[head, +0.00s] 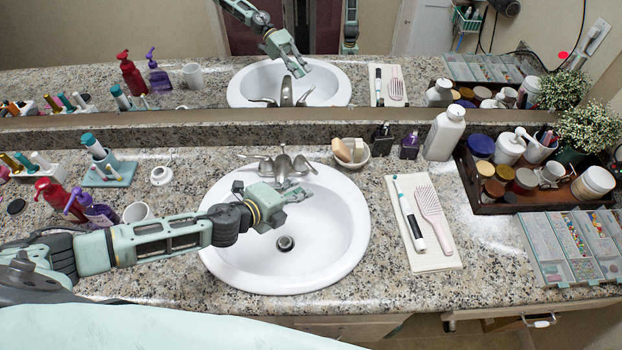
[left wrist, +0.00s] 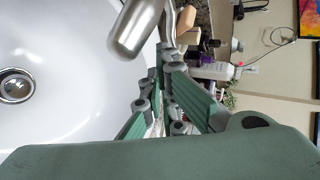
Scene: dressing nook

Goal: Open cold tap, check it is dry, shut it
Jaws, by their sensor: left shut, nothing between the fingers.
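The brushed-metal tap (head: 284,163) stands at the back of the white oval sink (head: 340,250), with a lever on each side. No marking shows which lever is cold. My left gripper (head: 305,194) is over the sink, in front of the tap and a little right of the spout, shut and empty. In the left wrist view the spout end (left wrist: 135,30) is close beside the green fingers (left wrist: 160,118), apart from them as far as I can tell. No water stream shows. The drain (head: 285,243) shows in an empty basin. My right gripper is not in view.
A soap dish (head: 352,160) and purple bottle (head: 409,147) stand right of the tap. A towel with toothbrush and hairbrush (head: 428,203) lies right of the sink. A white cup (head: 137,212) and pump bottles (head: 95,212) stand left, near my arm. A mirror runs behind.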

